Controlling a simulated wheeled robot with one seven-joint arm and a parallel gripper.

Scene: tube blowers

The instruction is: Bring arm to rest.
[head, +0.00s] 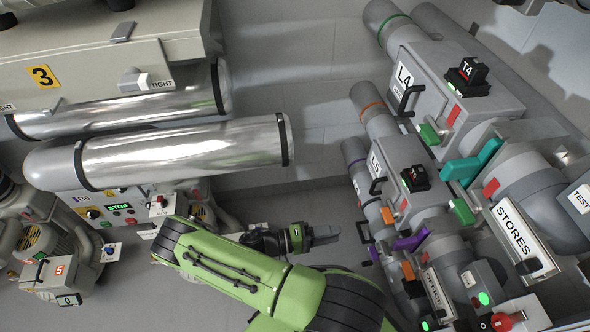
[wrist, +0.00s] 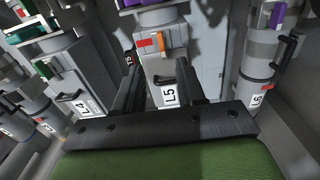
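My green arm reaches in from the bottom of the head view, bends at the left and doubles back to the right. My gripper (head: 326,234) points right, in the open gap left of the pipe units. In the wrist view, its two dark fingers (wrist: 159,75) stand apart with nothing held between them. The L5 unit (wrist: 168,62) shows behind and between the fingers. I cannot tell the exact distance, but the gripper looks clear of it. In the head view, the L5 unit (head: 408,160) stands up and to the right of the gripper.
The L4 unit (head: 440,75), with its T4 switch, and the STORES pipe (head: 530,200) fill the right side. Shiny cylinders (head: 185,152) and a control panel with a STOP display (head: 119,207) stand left. Pale floor (head: 300,80) lies open between them.

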